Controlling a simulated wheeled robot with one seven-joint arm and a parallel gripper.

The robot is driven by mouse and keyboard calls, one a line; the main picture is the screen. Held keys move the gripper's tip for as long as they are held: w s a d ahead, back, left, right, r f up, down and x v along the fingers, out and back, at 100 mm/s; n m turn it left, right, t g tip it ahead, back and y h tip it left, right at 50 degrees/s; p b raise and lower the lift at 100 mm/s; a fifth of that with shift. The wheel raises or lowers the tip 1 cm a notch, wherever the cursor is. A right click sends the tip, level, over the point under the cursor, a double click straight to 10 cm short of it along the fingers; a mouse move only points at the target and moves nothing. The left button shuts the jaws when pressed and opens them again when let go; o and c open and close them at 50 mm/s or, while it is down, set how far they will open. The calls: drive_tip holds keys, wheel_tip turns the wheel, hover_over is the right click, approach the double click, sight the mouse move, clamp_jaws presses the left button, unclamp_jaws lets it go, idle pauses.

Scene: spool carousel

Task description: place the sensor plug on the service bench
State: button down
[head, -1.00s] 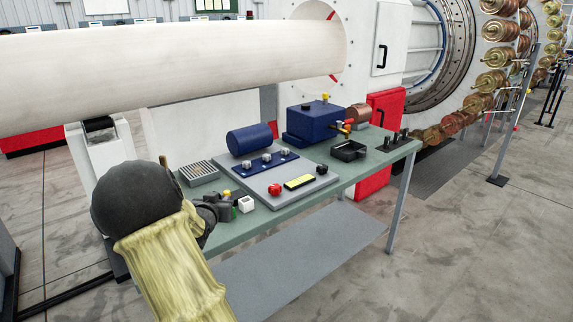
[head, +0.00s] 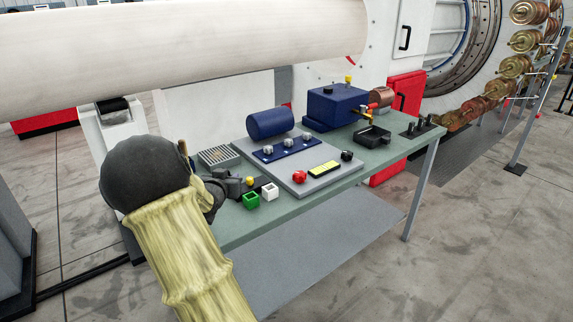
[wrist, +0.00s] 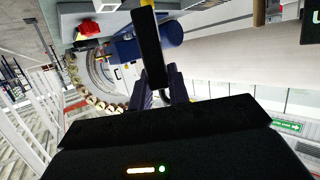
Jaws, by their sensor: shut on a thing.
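The service bench (head: 225,230) is a green-topped table in the head view. My gripper (head: 238,185) is over its near left end. It is shut on a dark piece, which I take to be the sensor plug; in the wrist view the plug (wrist: 148,45) shows as a black elongated block ahead of my fingers (wrist: 164,88). In the head view my gripper largely hides it, and a small yellow part shows close by. I cannot tell whether the plug touches the bench.
A grey panel (head: 283,174) with a red knob (head: 299,177), a grated box (head: 219,157) and a blue box (head: 335,107) fill much of the bench. The near strip is bare.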

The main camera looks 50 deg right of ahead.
drive_tip(key=shift+w+f, duration=0.15)
drive_tip(key=shift+f, duration=3)
drive_tip(key=shift+f, duration=1.95)
drive_tip(key=c, duration=1.3)
unclamp_jaws()
drive_tip(key=shift+b, duration=0.3)
drive_tip(key=shift+c, duration=0.2)
